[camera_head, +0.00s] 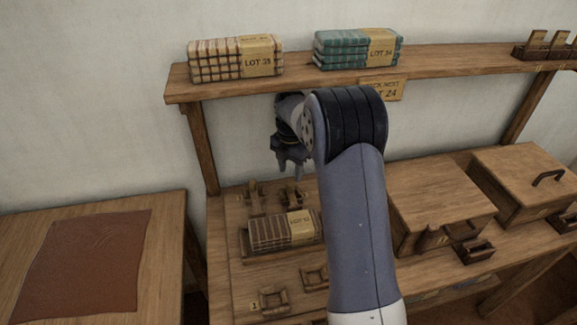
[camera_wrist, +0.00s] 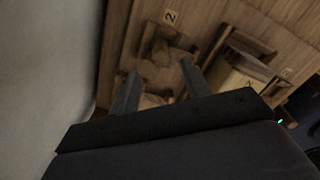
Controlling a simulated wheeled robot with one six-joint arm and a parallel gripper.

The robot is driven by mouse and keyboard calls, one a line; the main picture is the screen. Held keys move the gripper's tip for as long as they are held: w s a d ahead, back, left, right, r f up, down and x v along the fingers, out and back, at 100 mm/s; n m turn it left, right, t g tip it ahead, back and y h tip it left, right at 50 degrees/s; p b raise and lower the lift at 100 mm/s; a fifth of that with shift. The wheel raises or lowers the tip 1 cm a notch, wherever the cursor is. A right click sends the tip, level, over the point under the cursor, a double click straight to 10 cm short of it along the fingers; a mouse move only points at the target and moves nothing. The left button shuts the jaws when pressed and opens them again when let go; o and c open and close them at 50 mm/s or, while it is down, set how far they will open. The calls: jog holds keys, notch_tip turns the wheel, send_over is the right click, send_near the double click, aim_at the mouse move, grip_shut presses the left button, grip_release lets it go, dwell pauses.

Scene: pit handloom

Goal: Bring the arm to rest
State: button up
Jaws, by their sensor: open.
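My gripper (camera_head: 290,165) hangs below the shelf, above the back part of the workbench, with its fingers pointing down. My arm reaches up and forward from the lower right and covers part of the bench. In the wrist view my gripper (camera_wrist: 158,85) shows its two fingers apart, with nothing visible held between them. Below it are small wooden holders (camera_wrist: 165,50), one near a tag marked 2. A striped cloth bundle with a paper label (camera_head: 268,231) lies in a tray on the bench, in front of my gripper.
The shelf (camera_head: 290,84) carries a checked bundle labelled LOT (camera_head: 235,58) and a teal bundle labelled LOT 24 (camera_head: 357,48). Wooden boxes (camera_head: 443,200) stand on the right of the bench. A brown cloth (camera_head: 85,262) lies on the left table. Small wooden holders (camera_head: 272,299) sit at the bench front.

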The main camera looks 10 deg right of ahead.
aim_at(290, 183)
jog(key=shift+f, duration=3.55)
jog(key=shift+r, duration=0.1)
